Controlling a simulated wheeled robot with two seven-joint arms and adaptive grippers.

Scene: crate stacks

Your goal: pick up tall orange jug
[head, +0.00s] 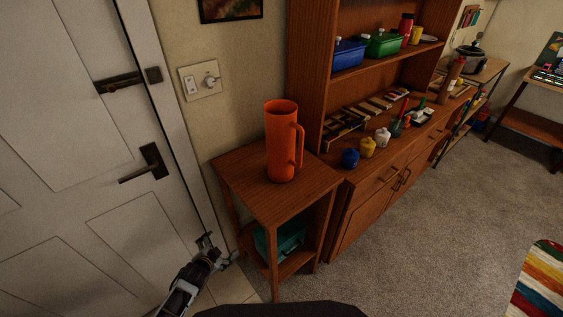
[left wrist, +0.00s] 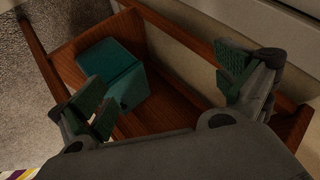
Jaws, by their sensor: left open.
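The tall orange jug (head: 281,145) stands upright on the top of a small wooden side table (head: 247,183) in the head view. Its handle is on its right side. My left gripper (head: 219,249) is low in front of the table's left side, below the tabletop and apart from the jug. In the left wrist view the left gripper (left wrist: 170,90) is open, its two fingers wide apart with nothing between them. The jug does not show in the left wrist view. My right gripper is not in view.
A teal box (head: 283,239) lies on the table's lower shelf; it also shows in the left wrist view (left wrist: 113,75). A white door (head: 75,130) is close on the left. A wooden cabinet (head: 365,195) with jars stands right of the table. Carpet to the right is open.

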